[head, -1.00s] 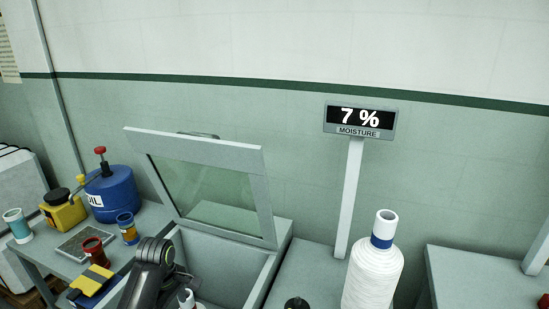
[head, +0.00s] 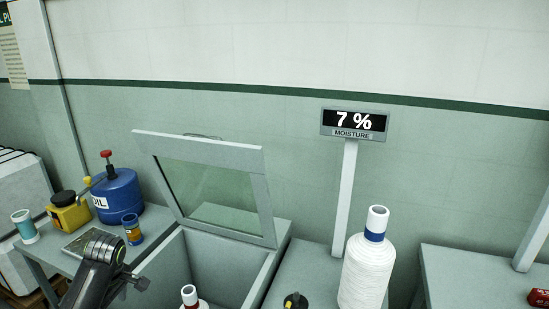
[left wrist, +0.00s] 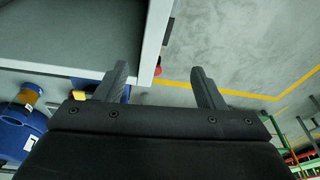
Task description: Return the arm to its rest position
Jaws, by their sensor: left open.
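My left arm (head: 95,268) rises at the lower left of the head view, in front of the side table and left of the open grey box (head: 215,262). Its gripper cannot be made out there. In the left wrist view my left gripper (left wrist: 160,80) has its two fingers wide apart with nothing between them. The edge of a grey surface (left wrist: 158,35) lies beyond the left finger, and floor shows beyond the right one. My right gripper is in neither view.
The box's glazed lid (head: 212,190) stands raised. A white spool (head: 367,272) stands right of it, by the moisture display (head: 354,122) reading 7 %. A blue oil can (head: 118,195), yellow can (head: 70,215) and teal spool (head: 25,228) stand left.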

